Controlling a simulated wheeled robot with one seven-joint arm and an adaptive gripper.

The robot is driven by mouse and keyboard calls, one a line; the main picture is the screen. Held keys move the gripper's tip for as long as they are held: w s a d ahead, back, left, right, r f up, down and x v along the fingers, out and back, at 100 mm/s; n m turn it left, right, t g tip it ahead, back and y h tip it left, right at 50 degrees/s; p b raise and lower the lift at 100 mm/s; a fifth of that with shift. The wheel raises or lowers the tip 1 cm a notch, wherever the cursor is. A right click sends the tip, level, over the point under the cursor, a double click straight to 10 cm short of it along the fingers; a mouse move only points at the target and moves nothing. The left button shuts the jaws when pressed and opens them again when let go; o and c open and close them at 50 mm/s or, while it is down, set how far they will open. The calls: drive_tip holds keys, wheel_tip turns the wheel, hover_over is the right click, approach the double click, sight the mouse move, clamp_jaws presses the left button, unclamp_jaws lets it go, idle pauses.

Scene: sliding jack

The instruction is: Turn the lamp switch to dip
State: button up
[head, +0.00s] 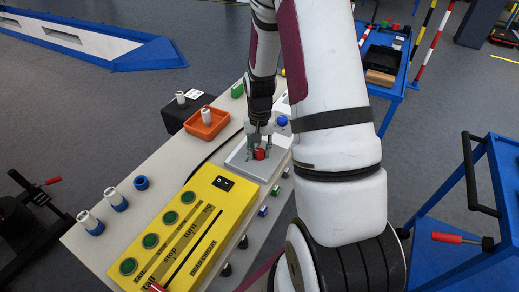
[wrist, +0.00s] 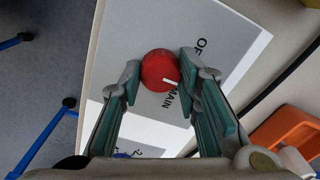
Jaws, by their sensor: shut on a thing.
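The lamp switch is a red round knob (wrist: 158,68) with a white pointer mark, on a light grey plate (wrist: 228,40). It also shows in the head view as a red knob (head: 259,154). The letters "OF" and the word "MAIN" are printed beside it in the wrist view. The white mark points to the lower right, towards "MAIN". No "dip" label can be read; the gripper hides part of the plate. My gripper (wrist: 160,72) is shut on the knob, one finger on each side. In the head view my gripper (head: 260,146) reaches down onto it.
A yellow panel (head: 222,206) with several green buttons lies in front of the switch plate. An orange tray (head: 207,124) with a white peg stands to the left; its corner shows in the wrist view (wrist: 288,130). A blue knob (head: 282,121) sits close behind my gripper.

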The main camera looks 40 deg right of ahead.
sight(259, 152)
drive_tip(key=shift+s+a, duration=0.1)
drive_tip(key=o, duration=1.2)
drive_tip(key=shift+r, duration=0.1)
drive_tip(key=shift+r, duration=0.3)
wheel_tip(259, 152, up, 11)
drive_tip(key=shift+r, duration=0.1)
